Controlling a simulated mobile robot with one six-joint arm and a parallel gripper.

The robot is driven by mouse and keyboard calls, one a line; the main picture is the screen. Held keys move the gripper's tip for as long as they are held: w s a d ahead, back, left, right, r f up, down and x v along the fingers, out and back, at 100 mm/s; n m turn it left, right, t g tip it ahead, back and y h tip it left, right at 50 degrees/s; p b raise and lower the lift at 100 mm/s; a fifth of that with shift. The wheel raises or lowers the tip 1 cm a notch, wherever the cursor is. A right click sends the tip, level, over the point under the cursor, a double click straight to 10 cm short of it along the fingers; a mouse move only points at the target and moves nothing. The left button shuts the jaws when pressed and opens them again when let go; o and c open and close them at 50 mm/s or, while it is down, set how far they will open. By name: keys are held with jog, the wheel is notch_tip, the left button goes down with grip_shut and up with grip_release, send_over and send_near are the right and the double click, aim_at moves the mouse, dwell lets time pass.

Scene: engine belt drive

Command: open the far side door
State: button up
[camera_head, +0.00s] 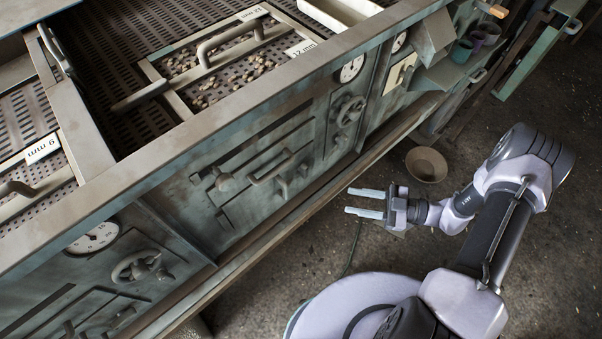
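A grey-green metal machine fills the left of the view, with doors on its long side. One side door (232,191) in the middle of that side has a bar handle (271,167) and latch pieces, and looks shut. Another door (75,313) at the lower left is cut off by the picture edge. I cannot tell which one the task calls the far side door. My gripper (367,202) is open and empty, its two pale fingers apart and pointing left. It hangs over the floor in front of the machine, apart from the doors.
A ledge (290,214) runs along the machine below the doors. Handwheels (349,110) and gauges (351,68) stick out beside them. A round bowl (426,165) sits on the floor beyond my gripper. A green frame (528,63) stands at the upper right. Open floor lies around my arm.

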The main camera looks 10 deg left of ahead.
jog(key=a+f+m+b, duration=0.1)
jog(key=a+b, duration=0.1)
jog(key=a, duration=0.6)
jog(key=w+a+f+m+t+b, duration=0.1)
jog(key=a, duration=0.8)
jog(key=shift+w+a+m+b, duration=0.25)
jog(key=shift+w+m+b, duration=0.05)
jog(key=shift+m+b, duration=0.1)
grip_shut()
dwell(0.3)
